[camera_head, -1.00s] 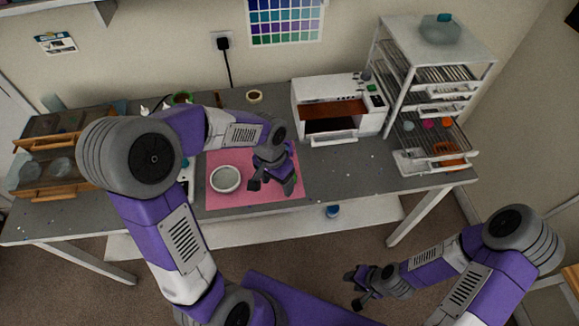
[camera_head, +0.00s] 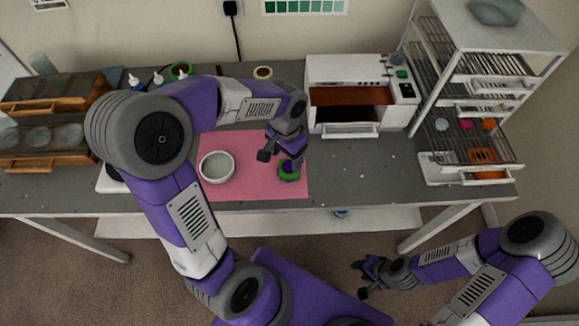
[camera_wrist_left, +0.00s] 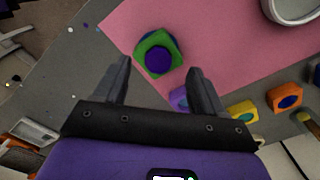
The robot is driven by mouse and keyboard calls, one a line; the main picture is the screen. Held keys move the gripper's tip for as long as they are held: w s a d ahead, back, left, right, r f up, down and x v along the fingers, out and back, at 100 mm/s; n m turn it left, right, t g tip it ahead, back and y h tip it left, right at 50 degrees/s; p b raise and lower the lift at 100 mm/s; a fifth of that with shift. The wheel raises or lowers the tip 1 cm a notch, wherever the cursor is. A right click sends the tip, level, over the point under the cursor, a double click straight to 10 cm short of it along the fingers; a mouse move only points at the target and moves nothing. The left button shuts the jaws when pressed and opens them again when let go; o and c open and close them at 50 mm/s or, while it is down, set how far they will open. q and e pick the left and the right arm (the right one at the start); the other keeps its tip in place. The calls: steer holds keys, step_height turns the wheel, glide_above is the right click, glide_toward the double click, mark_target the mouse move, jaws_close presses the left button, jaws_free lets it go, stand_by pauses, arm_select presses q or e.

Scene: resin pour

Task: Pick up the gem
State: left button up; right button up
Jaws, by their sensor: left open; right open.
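A small green block (camera_head: 289,175) with a dark blue-purple middle sits on the pink mat (camera_head: 250,187), near its front right. I cannot tell whether the blue part, possibly the gem, is loose or set in the green. In the left wrist view the green block (camera_wrist_left: 145,47) surrounds a round blue middle (camera_wrist_left: 159,61). My left gripper (camera_head: 280,160) is open and empty at the block. In its wrist view the fingers (camera_wrist_left: 160,80) are apart, with the block just beyond and between their tips. My right gripper (camera_head: 360,279) is open and empty, in front of the table.
A white bowl (camera_head: 217,167) stands left on the mat. Purple (camera_wrist_left: 179,98), yellow (camera_wrist_left: 243,111) and orange (camera_wrist_left: 285,97) blocks show in the wrist view. A white oven (camera_head: 360,97) and wire rack (camera_head: 470,95) stand right; wooden drawers (camera_head: 45,105) left. The tabletop right of the mat is clear.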

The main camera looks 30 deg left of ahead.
mark_target(287, 168)
arm_select(q)
step_height(287, 168, down, 5)
steer(key=shift+w+d+r+b, duration=0.1)
steer(key=shift+w+r+b, duration=0.05)
steer(key=shift+b, duration=0.45)
